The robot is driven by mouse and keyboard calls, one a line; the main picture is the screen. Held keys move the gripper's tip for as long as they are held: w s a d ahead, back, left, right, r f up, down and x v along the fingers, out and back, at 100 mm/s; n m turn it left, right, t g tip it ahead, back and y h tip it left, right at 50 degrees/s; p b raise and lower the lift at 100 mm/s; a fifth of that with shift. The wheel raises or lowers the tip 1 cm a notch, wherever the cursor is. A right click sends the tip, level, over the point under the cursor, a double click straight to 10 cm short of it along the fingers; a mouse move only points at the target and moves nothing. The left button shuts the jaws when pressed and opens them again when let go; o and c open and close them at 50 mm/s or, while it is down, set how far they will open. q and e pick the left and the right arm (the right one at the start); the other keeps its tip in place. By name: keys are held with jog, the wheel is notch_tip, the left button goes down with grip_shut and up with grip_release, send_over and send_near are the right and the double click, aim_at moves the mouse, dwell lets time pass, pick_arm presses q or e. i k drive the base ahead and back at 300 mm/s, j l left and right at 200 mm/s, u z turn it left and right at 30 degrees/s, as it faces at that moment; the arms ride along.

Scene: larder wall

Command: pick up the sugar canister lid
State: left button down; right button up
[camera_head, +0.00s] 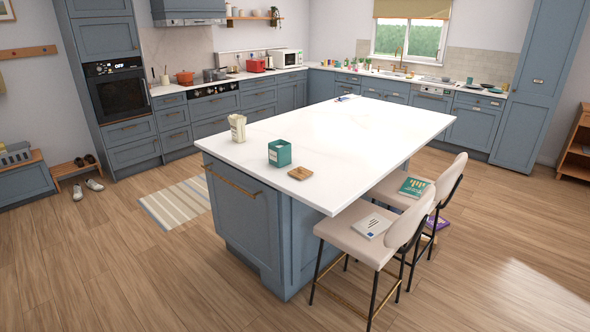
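A small flat wooden lid (300,173) lies on the white top of the kitchen island (345,150), near its front left edge. A green, square, open-topped canister (280,153) with a pale label stands just left of and behind the lid, apart from it. A cream canister (237,127) with a tan top stands farther left near the island's left edge. I cannot read the labels at this size, so which one is for sugar is not clear. Neither of my grippers shows in the head view.
Two pale chairs (370,239) stand at the island's right side, with books on their seats. A striped rug (177,203) lies left of the island. The wooden floor in front is clear. Counters with a red toaster (256,66) run along the back.

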aim_at(300, 172)
jog(key=i+j+z, duration=0.1)
jog(key=i, duration=0.4)
jog(key=i+j, duration=0.3)
jog(key=i, duration=0.25)
jog(key=i+j+z, duration=0.15)
jog(key=i, duration=0.35)
jog(key=j, duration=0.1)
